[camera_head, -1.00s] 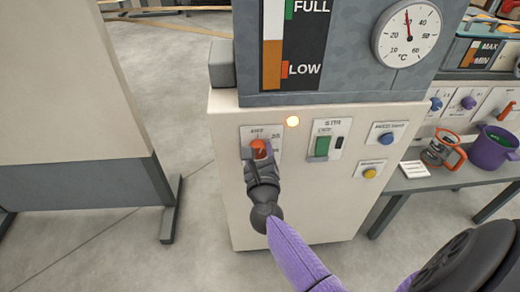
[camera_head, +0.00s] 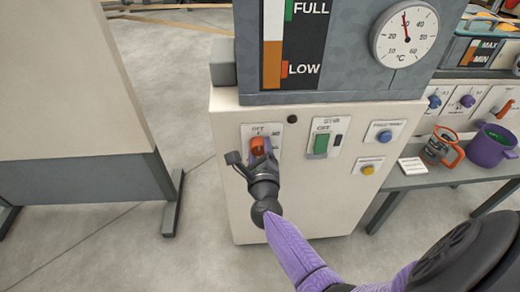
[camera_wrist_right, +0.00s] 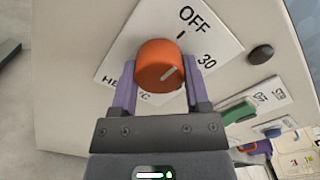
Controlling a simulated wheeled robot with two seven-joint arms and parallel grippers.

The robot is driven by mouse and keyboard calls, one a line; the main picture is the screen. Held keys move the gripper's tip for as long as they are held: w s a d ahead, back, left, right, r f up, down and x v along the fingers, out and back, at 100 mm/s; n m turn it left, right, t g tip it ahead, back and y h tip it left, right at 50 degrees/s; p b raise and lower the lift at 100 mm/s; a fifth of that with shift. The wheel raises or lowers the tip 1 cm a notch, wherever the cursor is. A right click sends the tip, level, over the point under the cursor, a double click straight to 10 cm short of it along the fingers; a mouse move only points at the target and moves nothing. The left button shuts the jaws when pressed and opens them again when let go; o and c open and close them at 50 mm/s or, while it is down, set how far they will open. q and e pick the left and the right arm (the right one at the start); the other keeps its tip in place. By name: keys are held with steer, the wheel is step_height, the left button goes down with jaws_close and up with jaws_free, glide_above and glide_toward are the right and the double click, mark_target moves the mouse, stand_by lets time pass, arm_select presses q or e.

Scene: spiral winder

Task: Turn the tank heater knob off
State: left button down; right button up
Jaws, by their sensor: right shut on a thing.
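The tank heater knob (camera_head: 257,145) is orange, on a white label plate (camera_head: 275,131) on the cream cabinet front. My right gripper (camera_head: 260,155) is shut on it. In the right wrist view the knob (camera_wrist_right: 158,64) sits between the two purple fingers of the gripper (camera_wrist_right: 160,68), one on each side. The white line on the knob slants up and right, roughly toward the OFF tick; exact alignment is hard to tell. The label shows OFF and 30. The small lamp (camera_head: 292,119) beside the plate is dark, also in the right wrist view (camera_wrist_right: 261,54). My left gripper is not in view.
Right of the knob are a green STIR switch (camera_head: 321,144), a blue button (camera_head: 385,137) and a yellow button (camera_head: 368,170). The tank with a thermometer dial (camera_head: 405,35) stands above. A table (camera_head: 430,178) at right holds a purple pot (camera_head: 488,148).

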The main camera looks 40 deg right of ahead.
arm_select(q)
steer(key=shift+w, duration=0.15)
arm_select(e)
steer(key=o, duration=1.3)
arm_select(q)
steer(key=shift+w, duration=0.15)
arm_select(e)
steer(key=shift+s+a, duration=0.1)
arm_select(q)
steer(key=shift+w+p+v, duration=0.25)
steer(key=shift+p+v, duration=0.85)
steer(key=shift+p, duration=0.1)
arm_select(e)
steer(key=shift+v, duration=4.85)
